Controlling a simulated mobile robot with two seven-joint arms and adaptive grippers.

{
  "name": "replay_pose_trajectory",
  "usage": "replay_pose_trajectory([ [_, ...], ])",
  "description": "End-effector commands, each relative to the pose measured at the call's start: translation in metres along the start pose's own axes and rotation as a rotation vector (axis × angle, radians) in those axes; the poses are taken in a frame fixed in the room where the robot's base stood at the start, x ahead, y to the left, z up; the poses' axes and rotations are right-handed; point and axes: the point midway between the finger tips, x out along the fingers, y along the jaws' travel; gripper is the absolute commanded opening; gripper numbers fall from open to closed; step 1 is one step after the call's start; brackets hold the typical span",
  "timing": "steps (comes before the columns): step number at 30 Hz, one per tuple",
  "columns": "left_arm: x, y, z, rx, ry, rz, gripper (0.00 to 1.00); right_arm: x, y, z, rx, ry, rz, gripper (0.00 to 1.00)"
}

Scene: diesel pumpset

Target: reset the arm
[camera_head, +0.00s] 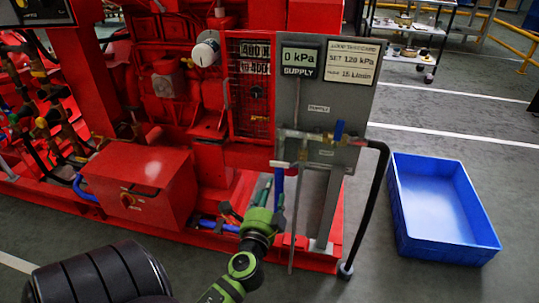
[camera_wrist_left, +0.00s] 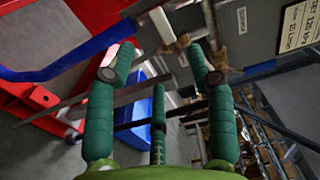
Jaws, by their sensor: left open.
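My left arm comes in from the bottom of the head view, and its green gripper (camera_head: 262,196) is in front of the red pumpset (camera_head: 150,85), just below the grey gauge panel (camera_head: 345,100). In the left wrist view the green fingers (camera_wrist_left: 160,68) are spread apart with nothing held between them. Brass fittings and a blue lever show beyond the fingertips. In the head view a brass valve with a blue handle (camera_head: 339,131) is on the lower panel, above and right of the gripper. Whether the fingers touch the pipework is unclear. My right gripper is in neither view.
A blue crate (camera_head: 398,215) stands on the floor at the right. A black hose (camera_head: 372,210) runs down from the panel to the floor. A red box with a knob (camera_head: 140,178) is left of the gripper. A shelf (camera_head: 405,28) stands at the back.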

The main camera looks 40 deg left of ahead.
Motion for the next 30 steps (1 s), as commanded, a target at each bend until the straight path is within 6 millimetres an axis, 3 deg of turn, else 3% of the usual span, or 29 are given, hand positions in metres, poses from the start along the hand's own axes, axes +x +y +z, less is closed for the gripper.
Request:
replay_pose_trajectory([
  [10, 0.000, 0.001, 0.000, -0.003, 0.000, 0.003, 0.54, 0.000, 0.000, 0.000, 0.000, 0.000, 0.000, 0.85],
  [13, -0.003, 0.016, 0.000, -0.052, -0.013, 0.050, 0.54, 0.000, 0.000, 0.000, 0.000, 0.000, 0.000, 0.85],
  [17, -0.022, 0.074, -0.001, -0.237, -0.071, 0.245, 0.54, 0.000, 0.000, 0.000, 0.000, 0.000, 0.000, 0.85],
  [21, -0.073, 0.163, -0.013, -0.475, -0.188, 0.574, 0.54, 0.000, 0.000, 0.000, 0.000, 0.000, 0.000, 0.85],
  [24, -0.117, 0.211, -0.025, -0.592, -0.271, 0.788, 0.54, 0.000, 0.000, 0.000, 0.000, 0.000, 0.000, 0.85],
  [30, -0.202, 0.269, -0.048, -0.720, -0.413, 1.128, 0.54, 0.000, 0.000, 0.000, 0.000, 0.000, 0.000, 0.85],
])
